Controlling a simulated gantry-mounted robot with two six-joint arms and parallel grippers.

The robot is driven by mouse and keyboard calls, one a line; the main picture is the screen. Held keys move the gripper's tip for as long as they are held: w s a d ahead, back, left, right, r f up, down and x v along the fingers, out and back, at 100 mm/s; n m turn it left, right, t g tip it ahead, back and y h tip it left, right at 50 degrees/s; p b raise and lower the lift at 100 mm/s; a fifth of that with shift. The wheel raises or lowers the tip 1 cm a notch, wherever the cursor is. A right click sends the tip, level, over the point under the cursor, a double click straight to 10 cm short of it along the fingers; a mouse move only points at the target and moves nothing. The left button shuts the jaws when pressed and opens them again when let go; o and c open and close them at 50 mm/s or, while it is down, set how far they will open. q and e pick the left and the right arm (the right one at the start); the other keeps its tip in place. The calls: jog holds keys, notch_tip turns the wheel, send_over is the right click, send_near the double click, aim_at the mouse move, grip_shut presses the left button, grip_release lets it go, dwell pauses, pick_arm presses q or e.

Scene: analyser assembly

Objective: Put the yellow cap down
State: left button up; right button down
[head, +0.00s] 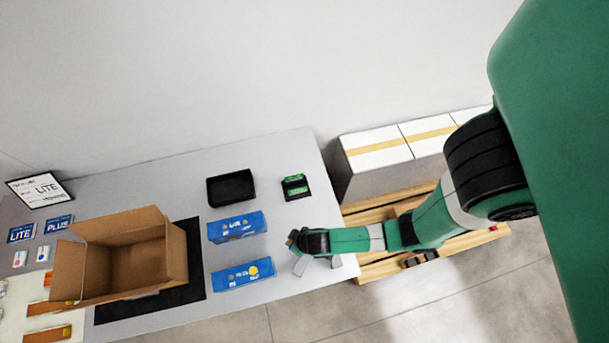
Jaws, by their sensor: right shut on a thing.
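My right gripper (302,265) is over the right front part of the table, at the end of my green and black arm that comes in from the right. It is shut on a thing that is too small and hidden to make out. No other clear yellow cap shows. My left gripper is not in view.
A second blue box (236,228), a black tray (231,188) and a green and black holder (295,187) stand on the grey table (285,155). An open carton (95,278) is at left. White boxes (378,150) and a wooden pallet (375,270) are beyond the table's right edge.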

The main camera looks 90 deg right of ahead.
jog(key=s+a+f+n, duration=0.1)
jog(key=a, duration=0.1)
jog(key=s+a+f+n+y+b, duration=0.1)
jog(key=s+a, duration=0.1)
jog(key=shift+s+f+n, duration=0.15)
jog(key=shift+n, duration=0.15)
jog(key=b, duration=0.6)
send_near(292, 226)
jog(key=a+r, duration=0.3)
jog(key=a, duration=0.1)
jog(key=f+b, duration=0.1)
jog(key=w+d+f+b, duration=0.1)
jog(key=shift+w+d+f, duration=0.2)
jog(key=shift+d+f, duration=0.1)
jog(key=shift+w+d+f, duration=0.25)
jog(key=shift+d+f, duration=0.65)
jog(key=shift+d, duration=0.15)
jog(key=shift+w+d+f, duration=0.1)
jog(key=shift+d+f, duration=0.15)
jog(key=f+b, duration=0.1)
jog(key=f, duration=0.1)
jog(key=f+b, duration=0.1)
jog(key=shift+d+f, duration=0.2)
jog(key=shift+f, duration=0.15)
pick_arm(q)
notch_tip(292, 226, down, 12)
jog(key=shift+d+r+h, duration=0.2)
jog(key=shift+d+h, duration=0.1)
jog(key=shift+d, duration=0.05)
